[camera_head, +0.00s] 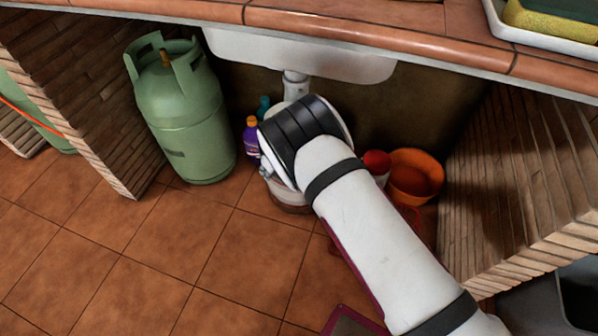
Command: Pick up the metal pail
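My white arm with black bands reaches from the lower right into the space under the counter. Its end covers the middle of that space, and my gripper is hidden behind it. I cannot make out a metal pail for certain. A rounded pale and reddish-brown shape shows just below the arm's end, partly covered, and I cannot tell whether it is the pail. An orange bucket (415,176) stands to the right of the arm, and its colour does not let me tell its material.
A green gas cylinder (185,120) stands at the left, beside a brick wall (95,95). A purple bottle (251,137) stands between it and my arm. A sink (300,55) and drain pipe (294,84) hang above. Another brick wall (525,185) bounds the right. Tiled floor (140,255) is clear at front left.

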